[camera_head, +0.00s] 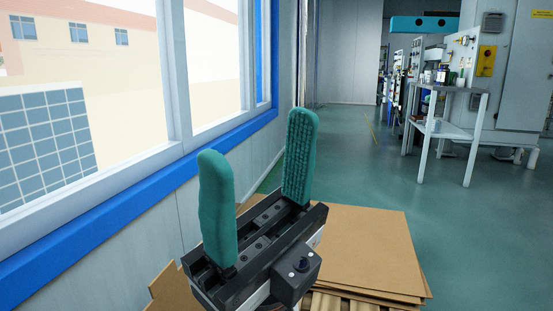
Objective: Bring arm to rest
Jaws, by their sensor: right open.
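My right gripper (257,160) stands upright in the lower middle of the head view. Its two teal padded fingers are spread wide apart, with nothing between them. Its dark body is in front of a stack of brown cardboard sheets and hides part of it. My left gripper and left arm are not in the picture.
The cardboard sheets (368,247) lie on a wooden pallet (330,300) in front. A wall with blue-framed windows (130,205) runs close along the left. A white workbench (447,134) with items stands at the back right. The green floor (470,230) between is clear.

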